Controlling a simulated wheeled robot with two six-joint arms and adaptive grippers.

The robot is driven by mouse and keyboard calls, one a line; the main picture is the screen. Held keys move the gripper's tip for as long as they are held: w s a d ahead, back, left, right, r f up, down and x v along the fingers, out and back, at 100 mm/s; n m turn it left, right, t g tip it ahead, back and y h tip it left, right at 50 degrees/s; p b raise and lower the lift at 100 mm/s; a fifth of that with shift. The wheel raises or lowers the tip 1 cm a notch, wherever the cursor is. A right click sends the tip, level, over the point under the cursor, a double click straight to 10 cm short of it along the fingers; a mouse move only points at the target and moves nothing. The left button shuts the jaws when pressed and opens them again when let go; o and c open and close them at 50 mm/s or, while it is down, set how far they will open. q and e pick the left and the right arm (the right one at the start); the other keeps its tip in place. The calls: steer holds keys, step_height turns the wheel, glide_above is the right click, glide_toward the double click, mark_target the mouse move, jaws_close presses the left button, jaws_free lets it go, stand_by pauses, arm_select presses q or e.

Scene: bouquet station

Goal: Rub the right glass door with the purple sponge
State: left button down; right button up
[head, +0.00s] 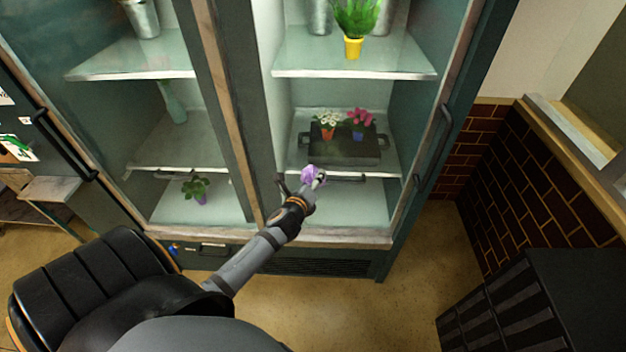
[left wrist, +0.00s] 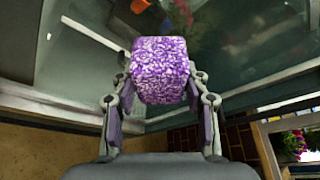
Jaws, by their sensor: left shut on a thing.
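My left gripper (head: 318,179) reaches up from below in the head view and is shut on the purple sponge (head: 309,174). In the left wrist view the mottled purple sponge (left wrist: 161,70) sits between the two fingers (left wrist: 160,95), sticking out past their tips. The right glass door (head: 350,208) is in front of the sponge and looks closed, with a dark handle (head: 442,125) on its right side. The sponge is over the lower left part of this door. Whether it touches the glass, I cannot tell. My right gripper is out of view.
Behind the glass are a dark tray (head: 343,150) with small potted flowers, a yellow pot (head: 353,47) above, and a purple-potted plant (head: 197,188) at left. A dark slatted box (head: 530,300) stands at lower right. The floor (head: 420,270) before the right door is clear.

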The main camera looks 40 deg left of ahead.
mark_target(317, 157)
arm_select(q)
steer(key=shift+a, duration=0.4)
steer(key=shift+w+a, duration=0.2)
steer(key=shift+w, duration=0.05)
steer(key=w, duration=0.1)
steer(key=w+a, duration=0.1)
steer(key=w+b, duration=0.1)
steer(key=shift+w+a+f, duration=0.1)
steer(key=shift+w+a, duration=0.2)
steer(key=shift+a, duration=0.05)
steer(key=shift+w+a, duration=0.35)
steer(key=shift+w, duration=0.05)
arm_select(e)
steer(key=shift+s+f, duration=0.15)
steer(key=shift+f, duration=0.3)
arm_select(q)
steer(key=shift+w+a, duration=0.5)
steer(key=shift+w, duration=0.35)
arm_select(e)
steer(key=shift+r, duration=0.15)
